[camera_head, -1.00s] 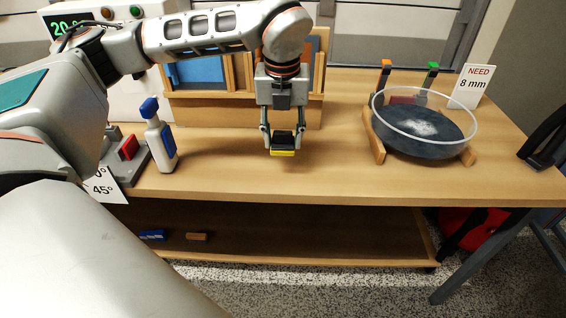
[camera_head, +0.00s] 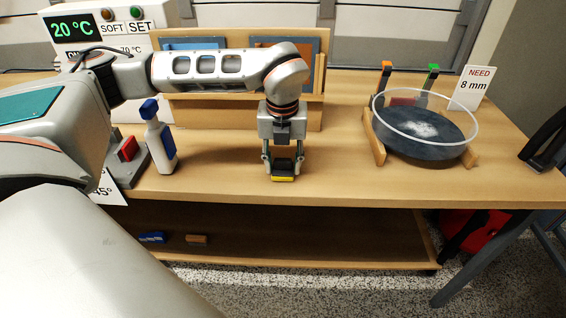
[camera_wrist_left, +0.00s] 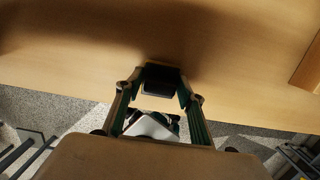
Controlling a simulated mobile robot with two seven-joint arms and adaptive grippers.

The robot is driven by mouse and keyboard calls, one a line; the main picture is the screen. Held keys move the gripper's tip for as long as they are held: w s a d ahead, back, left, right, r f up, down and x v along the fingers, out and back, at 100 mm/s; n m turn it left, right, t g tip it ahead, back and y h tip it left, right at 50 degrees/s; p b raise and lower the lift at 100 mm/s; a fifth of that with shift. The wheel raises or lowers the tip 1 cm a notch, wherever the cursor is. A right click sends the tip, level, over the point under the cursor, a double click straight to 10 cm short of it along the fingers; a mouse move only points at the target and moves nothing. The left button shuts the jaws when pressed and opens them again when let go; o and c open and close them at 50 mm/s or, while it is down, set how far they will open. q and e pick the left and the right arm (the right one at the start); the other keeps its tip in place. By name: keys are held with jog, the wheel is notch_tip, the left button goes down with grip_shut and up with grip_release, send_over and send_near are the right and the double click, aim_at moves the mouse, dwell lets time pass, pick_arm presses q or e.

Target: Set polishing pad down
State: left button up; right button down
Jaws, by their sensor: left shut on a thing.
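The polishing pad (camera_head: 283,178) is a small dark block with a yellow lower edge. My left gripper (camera_head: 283,168) is shut on it, above the front part of the bench top in the head view. In the left wrist view the pad shows as a black block (camera_wrist_left: 161,80) between the two fingers of the left gripper (camera_wrist_left: 160,92). The pad is very low over the wood, near the bench's front edge; I cannot tell whether it touches. My right gripper is not in view.
A white bottle with a blue cap (camera_head: 160,140) stands to the left. A clear acrylic ring on a dark disc (camera_head: 424,140) rests in a wooden cradle at the right, by a "NEED 8 mm" sign (camera_head: 471,88). Bare bench top (camera_head: 335,180) lies between them.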

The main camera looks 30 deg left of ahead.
aim_at(283, 173)
pick_arm(q)
jog(key=o, duration=1.1)
jog(key=shift+f, duration=0.15)
jog(key=shift+r, duration=0.4)
notch_tip(283, 173, up, 12)
jog(key=s, duration=0.1)
jog(key=shift+s+d+f+p, duration=0.15)
jog(key=shift+d+f+p, duration=0.1)
jog(key=shift+d+p, duration=0.1)
